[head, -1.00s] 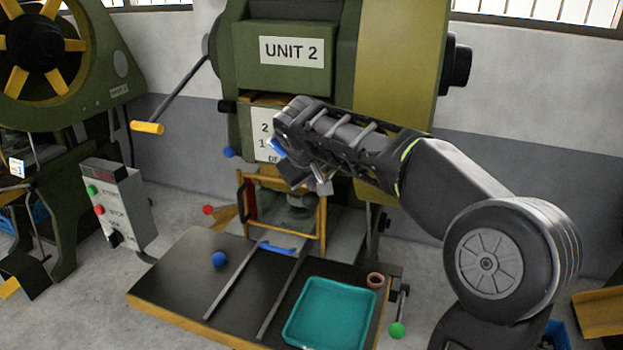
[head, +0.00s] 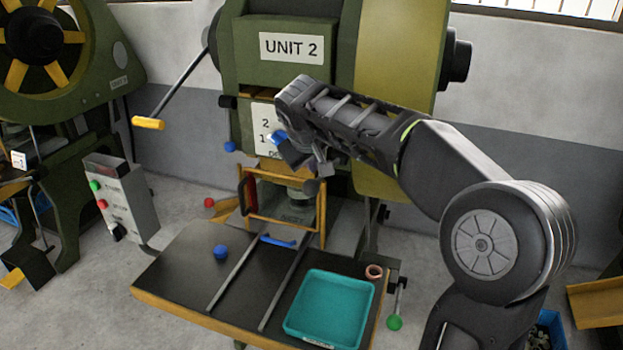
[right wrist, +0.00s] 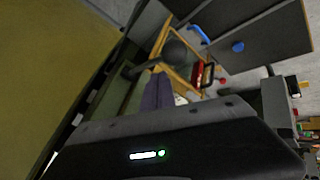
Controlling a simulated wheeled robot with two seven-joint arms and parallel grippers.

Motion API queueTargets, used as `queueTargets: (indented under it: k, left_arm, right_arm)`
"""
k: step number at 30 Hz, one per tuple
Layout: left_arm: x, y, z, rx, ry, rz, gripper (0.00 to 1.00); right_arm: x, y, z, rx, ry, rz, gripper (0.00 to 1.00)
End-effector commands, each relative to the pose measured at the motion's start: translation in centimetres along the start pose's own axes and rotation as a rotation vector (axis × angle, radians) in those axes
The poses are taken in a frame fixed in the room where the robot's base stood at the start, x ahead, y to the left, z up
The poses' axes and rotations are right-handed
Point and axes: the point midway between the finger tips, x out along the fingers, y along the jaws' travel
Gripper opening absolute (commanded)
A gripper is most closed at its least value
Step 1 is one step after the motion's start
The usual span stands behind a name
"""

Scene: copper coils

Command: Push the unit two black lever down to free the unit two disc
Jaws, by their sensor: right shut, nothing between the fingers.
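The Unit 2 press (head: 291,48) is green and stands at the centre of the head view. A black ball knob (head: 311,187), which appears to be the black lever's end, shows at the top right of the yellow guard frame. In the right wrist view the dark knob (right wrist: 174,50) sits on a bar just beyond my fingertips. My right gripper (head: 322,168) is shut and empty, close above the knob. I cannot tell whether it touches. The disc cannot be made out clearly behind the guard. My left gripper is not in view.
The black table (head: 180,275) holds a blue knob (head: 221,252), a teal tray (head: 325,305) and a copper ring (head: 374,272). A grey control box (head: 123,198) stands at left.

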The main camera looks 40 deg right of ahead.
Motion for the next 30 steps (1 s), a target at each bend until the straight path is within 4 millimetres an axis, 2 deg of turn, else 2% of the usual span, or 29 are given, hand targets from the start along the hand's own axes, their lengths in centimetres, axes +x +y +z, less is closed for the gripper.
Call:
queueTargets:
  k: [15,30]
  left_arm:
    - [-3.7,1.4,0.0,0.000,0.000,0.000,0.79]
    - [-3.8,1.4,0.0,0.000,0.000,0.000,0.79]
  right_arm:
    - [-3.3,2.4,-2.4,0.001,-0.001,0.000,0.00]
    - [-3.4,2.5,-2.5,0.000,0.000,0.000,0.00]
